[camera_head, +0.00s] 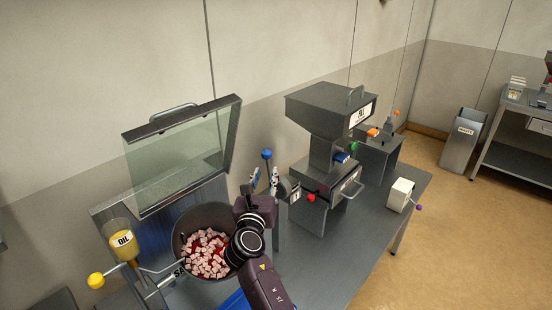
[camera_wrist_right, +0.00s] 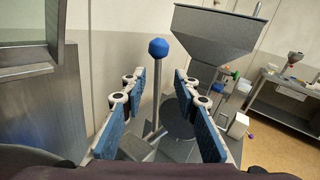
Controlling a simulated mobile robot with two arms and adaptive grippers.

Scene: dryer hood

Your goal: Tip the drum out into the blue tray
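The round dark drum (camera_head: 180,236) stands under the raised clear hood, its open mouth showing many pink and red pieces (camera_head: 206,256). A small part of the blue tray (camera_head: 236,301) shows below it, mostly hidden by my right arm. A lever with a blue ball knob (camera_head: 267,154) rises just beyond my right gripper (camera_head: 265,184). In the right wrist view, my right gripper (camera_wrist_right: 158,92) is open, and the lever with its blue knob (camera_wrist_right: 158,47) stands between its blue-padded fingers, with gaps on both sides. My left gripper is not in view.
The raised hood (camera_head: 180,160) has a handle on top. An oil cup (camera_head: 122,243) and a yellow knob (camera_head: 96,280) are at the left. A grey hopper machine (camera_head: 325,130) and a white box (camera_head: 400,195) stand on the bench (camera_head: 350,255). Bare bench lies in front of the machine.

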